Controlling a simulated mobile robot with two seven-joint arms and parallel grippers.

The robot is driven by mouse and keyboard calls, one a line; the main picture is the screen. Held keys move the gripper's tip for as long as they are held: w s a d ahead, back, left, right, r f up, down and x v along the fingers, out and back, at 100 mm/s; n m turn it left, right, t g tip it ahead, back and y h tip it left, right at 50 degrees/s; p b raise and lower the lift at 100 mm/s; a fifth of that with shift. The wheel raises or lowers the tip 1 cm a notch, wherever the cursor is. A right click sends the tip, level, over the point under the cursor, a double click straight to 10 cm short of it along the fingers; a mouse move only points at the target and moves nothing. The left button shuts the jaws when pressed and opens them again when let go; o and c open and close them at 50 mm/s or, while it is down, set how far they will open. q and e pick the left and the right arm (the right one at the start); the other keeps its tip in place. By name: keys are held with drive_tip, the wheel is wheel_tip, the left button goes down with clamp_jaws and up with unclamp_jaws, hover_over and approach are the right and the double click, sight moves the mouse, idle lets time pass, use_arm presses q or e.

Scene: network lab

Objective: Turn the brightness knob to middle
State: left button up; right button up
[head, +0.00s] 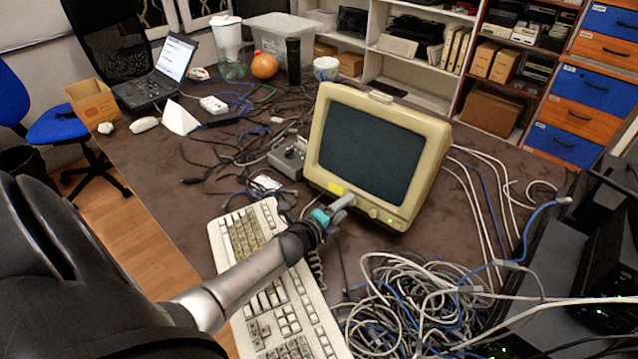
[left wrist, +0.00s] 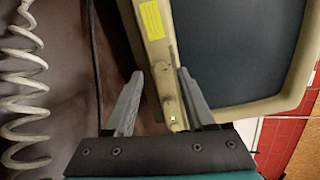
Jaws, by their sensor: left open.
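A beige CRT monitor (head: 440,160) stands on the desk with its dark screen facing me. A yellow label (head: 336,188) is on its lower bezel. In the left wrist view the bezel shows the yellow label (left wrist: 152,20), small knob-like bumps (left wrist: 168,104) and a green light (left wrist: 173,119). I cannot tell which bump is the brightness knob or how it is turned. My left gripper (head: 342,205) is open at the lower bezel. In the left wrist view its fingers (left wrist: 160,76) spread on either side of the bumps; contact cannot be told. My right gripper is not in view.
A beige keyboard (head: 243,232) lies below my left arm. Tangled cables (head: 420,300) cover the desk at front right. A grey box (head: 288,158) stands left of the monitor. A coiled cord (left wrist: 22,85) hangs at the left wrist view's left edge.

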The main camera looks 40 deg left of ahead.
use_arm(q)
drive_tip(key=p+v, duration=0.2)
drive_tip(key=v, duration=1.1)
drive_tip(key=shift+s, duration=0.2)
